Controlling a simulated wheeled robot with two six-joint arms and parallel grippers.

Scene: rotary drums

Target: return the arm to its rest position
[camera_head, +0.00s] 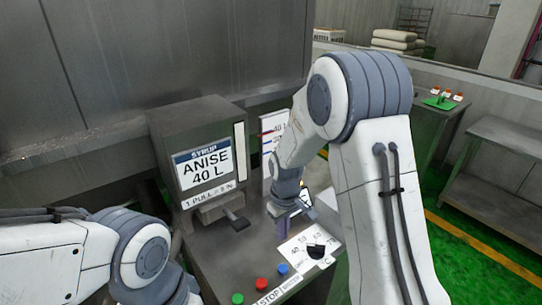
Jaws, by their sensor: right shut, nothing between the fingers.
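My right arm (384,180) reaches in from the right and bends down over the machine's console. Its gripper (283,228) points downward, shut and empty, near the left edge of a white dial plate (299,248). I cannot tell whether it touches the console. My left arm (90,250) comes in from the left and stays low at the front left; its gripper is out of view below the picture.
A grey dispenser (210,125) labelled "SYRUP ANISE 40 L" has a dark lever (235,221) below its sign. Green (238,299), red (262,284) and blue (283,269) buttons line the console front beside a black knob (316,251). Steel tables (505,145) stand right.

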